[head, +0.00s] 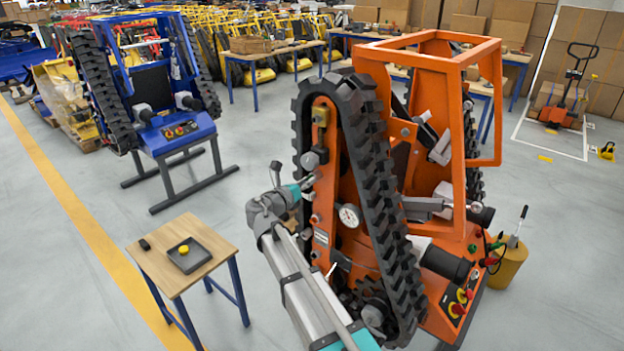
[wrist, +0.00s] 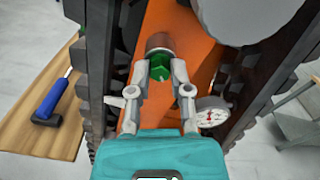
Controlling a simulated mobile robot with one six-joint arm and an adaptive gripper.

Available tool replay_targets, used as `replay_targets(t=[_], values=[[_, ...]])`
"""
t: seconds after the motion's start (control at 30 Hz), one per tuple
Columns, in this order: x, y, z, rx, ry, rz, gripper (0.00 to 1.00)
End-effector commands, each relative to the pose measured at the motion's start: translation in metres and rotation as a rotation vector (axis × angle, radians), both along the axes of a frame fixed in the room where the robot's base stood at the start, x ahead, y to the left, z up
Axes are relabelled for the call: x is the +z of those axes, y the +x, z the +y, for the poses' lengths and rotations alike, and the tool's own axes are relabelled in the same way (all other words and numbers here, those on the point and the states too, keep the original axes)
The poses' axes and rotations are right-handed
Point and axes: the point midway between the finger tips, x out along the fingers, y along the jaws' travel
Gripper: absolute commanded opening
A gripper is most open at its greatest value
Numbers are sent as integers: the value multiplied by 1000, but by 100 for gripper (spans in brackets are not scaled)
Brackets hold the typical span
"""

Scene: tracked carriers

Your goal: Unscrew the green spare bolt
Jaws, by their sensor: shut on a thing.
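The green bolt (wrist: 160,68) sits at the end of a brown-red cylindrical boss on the orange side plate (wrist: 183,40) in the wrist view. My gripper (wrist: 161,72) has one grey finger on each side of the bolt's green head and is shut on it. In the head view my gripper (head: 308,182) reaches the side of the orange tracked carrier (head: 400,62), between plate and track. The bolt cannot be made out there, as the gripper covers that spot. How far the bolt is threaded in cannot be told.
A round gauge (wrist: 211,113) is close to the right finger. The black track (head: 372,150) rises beside the arm. A small wooden table (head: 205,227) with a dark tray (head: 189,258) stands at left. A blue-handled tool (wrist: 52,98) shows in the wrist view. A blue carrier (head: 160,85) stands behind.

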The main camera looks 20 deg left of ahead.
Motion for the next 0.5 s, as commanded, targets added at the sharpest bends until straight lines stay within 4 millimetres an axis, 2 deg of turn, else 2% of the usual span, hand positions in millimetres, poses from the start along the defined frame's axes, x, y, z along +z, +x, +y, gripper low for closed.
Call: replay_targets(t=[0.5], values=[[0,1,0,1,-53,20,0]])
